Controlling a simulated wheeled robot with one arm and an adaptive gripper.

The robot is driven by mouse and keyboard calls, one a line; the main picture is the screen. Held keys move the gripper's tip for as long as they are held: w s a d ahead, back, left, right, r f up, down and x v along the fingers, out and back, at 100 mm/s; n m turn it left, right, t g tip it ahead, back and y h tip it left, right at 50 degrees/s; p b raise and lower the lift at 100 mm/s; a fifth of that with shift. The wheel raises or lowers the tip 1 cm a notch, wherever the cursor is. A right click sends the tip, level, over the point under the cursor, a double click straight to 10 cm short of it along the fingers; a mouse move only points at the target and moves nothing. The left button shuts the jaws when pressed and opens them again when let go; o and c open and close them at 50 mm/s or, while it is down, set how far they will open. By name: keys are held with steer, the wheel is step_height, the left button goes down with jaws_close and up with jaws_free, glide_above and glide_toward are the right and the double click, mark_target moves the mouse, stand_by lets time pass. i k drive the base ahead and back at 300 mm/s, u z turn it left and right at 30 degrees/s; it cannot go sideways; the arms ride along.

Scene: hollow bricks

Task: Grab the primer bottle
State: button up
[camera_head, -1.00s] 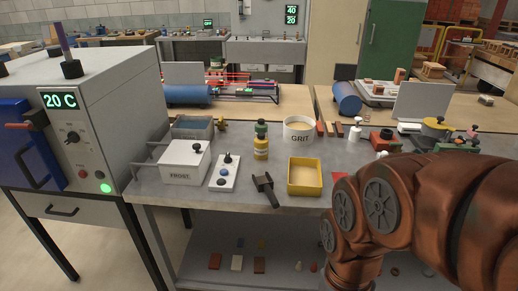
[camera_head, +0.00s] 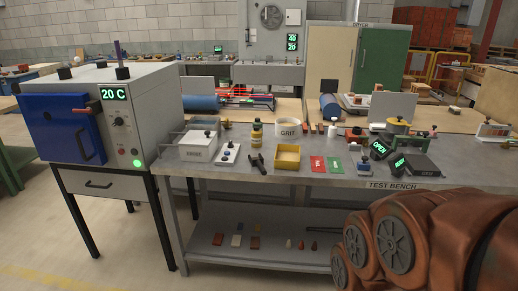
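A small yellow bottle with a dark cap (camera_head: 257,133) stands upright toward the back of the test bench, left of the white GRIT tub (camera_head: 287,129). A small white bottle (camera_head: 332,130) stands right of the tub. Their labels are too small to read, so I cannot tell for sure which is the primer bottle. Only copper-coloured links of my arm show at lower right. My gripper is out of view.
The test bench (camera_head: 362,184) also carries a white box (camera_head: 197,149), a yellow tray (camera_head: 287,157), red (camera_head: 318,164) and green cards, and a lit OPEN display (camera_head: 379,149). An oven (camera_head: 113,112) stands at left. Floor in front is clear.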

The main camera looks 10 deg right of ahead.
mark_target(257, 134)
steer(key=u, duration=0.65)
steer(key=i, duration=0.45)
steer(key=u, duration=0.75)
steer(key=i, duration=1.5)
steer(key=z, duration=1.45)
steer(key=i, duration=1)
steer(key=z, duration=0.3)
